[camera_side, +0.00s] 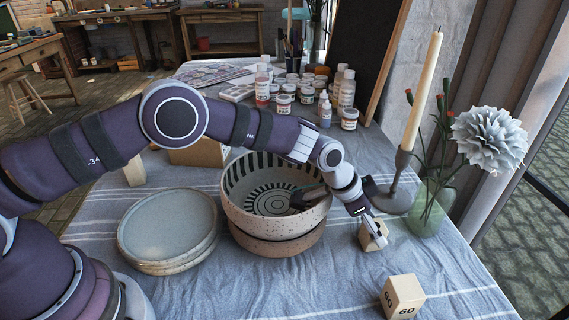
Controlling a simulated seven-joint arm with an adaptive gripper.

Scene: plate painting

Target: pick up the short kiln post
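A small pale tan block (369,243), which looks like a short kiln post, stands on the cloth right of the stacked bowls. My gripper (373,229) reaches down to it, with its fingers overlapping the block's top and front. The fingers hide part of the block, and I cannot tell whether they are closed on it or only around it. A second pale block marked 60 (402,297) sits apart near the front edge. A third upright pale block (134,172) stands behind my arm at the left.
Speckled stacked bowls (275,245) holding dark tools are close left of my gripper. Stacked plates (168,232) lie further left. A candle holder (397,185) and glass vase (431,207) with flowers stand close right. Paint bottles (346,92) crowd the back. Cloth (330,285) is clear in front.

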